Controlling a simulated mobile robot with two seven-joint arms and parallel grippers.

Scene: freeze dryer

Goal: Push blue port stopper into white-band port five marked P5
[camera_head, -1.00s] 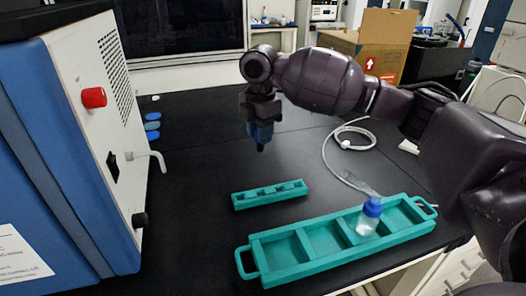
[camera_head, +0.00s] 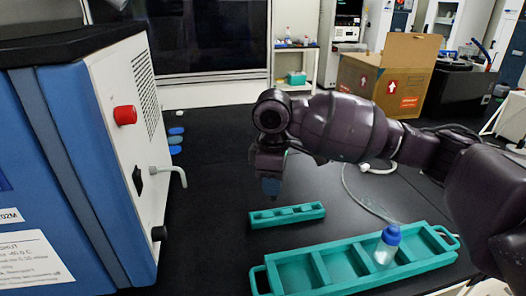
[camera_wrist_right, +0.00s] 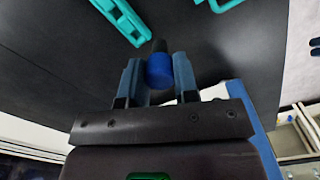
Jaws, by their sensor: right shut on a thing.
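My right gripper (camera_head: 270,186) is held above the black bench, behind the small teal rack, pointing down. In the right wrist view its two blue fingers (camera_wrist_right: 158,75) are shut on the blue stopper (camera_wrist_right: 159,72), which has a dark tip pointing away from the gripper. In the head view the stopper is hardly distinguishable between the fingertips. The white-band port marked P5 cannot be made out in either view. My left gripper is not in view.
A blue and white machine (camera_head: 105,160) with a red knob (camera_head: 125,115) and white spout stands left. A small teal rack (camera_head: 287,215) and a large teal tray (camera_head: 300,275) holding a blue-capped bottle (camera_head: 387,246) lie in front. Open bench lies between machine and gripper.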

